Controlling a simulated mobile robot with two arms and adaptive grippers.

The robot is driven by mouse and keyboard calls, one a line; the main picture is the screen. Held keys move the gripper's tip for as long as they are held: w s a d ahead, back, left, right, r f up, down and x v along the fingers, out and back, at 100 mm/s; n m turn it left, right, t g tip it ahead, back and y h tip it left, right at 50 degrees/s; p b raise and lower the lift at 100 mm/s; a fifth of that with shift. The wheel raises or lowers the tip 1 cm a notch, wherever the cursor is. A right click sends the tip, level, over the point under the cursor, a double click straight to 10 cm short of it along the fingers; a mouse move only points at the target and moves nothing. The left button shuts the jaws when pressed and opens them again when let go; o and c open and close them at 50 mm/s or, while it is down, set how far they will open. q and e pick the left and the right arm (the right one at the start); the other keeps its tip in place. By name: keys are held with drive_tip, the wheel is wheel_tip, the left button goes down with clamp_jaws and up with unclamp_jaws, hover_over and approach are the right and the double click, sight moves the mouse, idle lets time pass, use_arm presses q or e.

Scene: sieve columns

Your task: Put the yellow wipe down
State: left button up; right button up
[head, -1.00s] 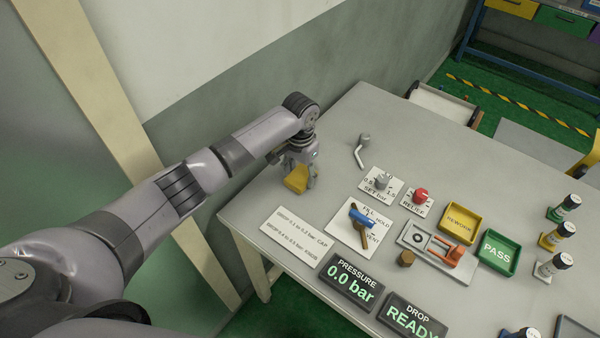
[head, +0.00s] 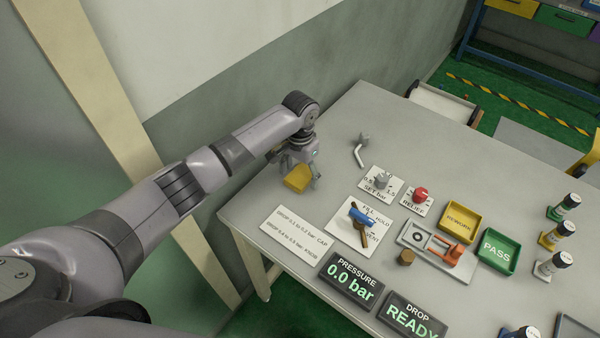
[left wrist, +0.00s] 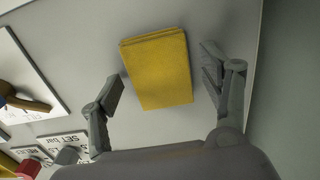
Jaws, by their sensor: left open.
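The yellow wipe (head: 298,178) lies flat near the table's left end, by the wall. It also shows in the left wrist view (left wrist: 158,70) as a folded, oblong cloth on the grey table. My left gripper (head: 296,180) is above it with its fingers apart. In the left wrist view my left gripper (left wrist: 163,86) is open, with one finger on each side of the wipe and a visible gap to each. My right gripper is not in view.
A valve plate with a blue handle (head: 362,217), a white label card (head: 294,232) and the pressure display (head: 350,283) stand in front and to the right. A bent grey fitting (head: 361,150) lies behind. The wall is close on the left.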

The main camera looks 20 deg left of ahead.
sight(300, 175)
use_arm(q)
wheel_tip(300, 175, up, 12)
idle(0.4)
idle(0.4)
